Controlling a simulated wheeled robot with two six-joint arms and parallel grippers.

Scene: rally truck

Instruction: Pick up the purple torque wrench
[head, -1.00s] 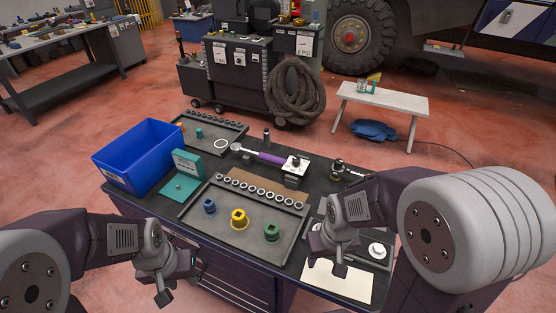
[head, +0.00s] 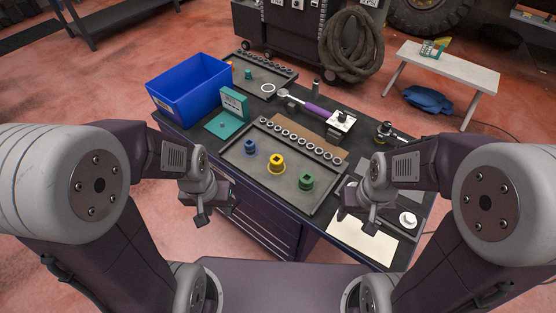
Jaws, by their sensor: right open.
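The purple torque wrench (head: 315,110) lies on the dark workbench top, behind the front socket tray. Its round ratchet head is at its left end, and its right end lies at a small metal block (head: 341,121). My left gripper (head: 203,218) hangs in front of the bench's left front edge, well short of the wrench, and looks empty; its jaw gap cannot be made out. My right gripper (head: 371,225) is open and empty, above the front right of the bench near a white sheet (head: 362,240). The wrench is fully in sight, apart from both grippers.
A tray (head: 240,160) with blue, yellow and green sockets and a row of rings lies between me and the wrench. A blue bin (head: 190,92) and a teal case (head: 233,104) stand at the left. Another tool (head: 387,131) lies at the right.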

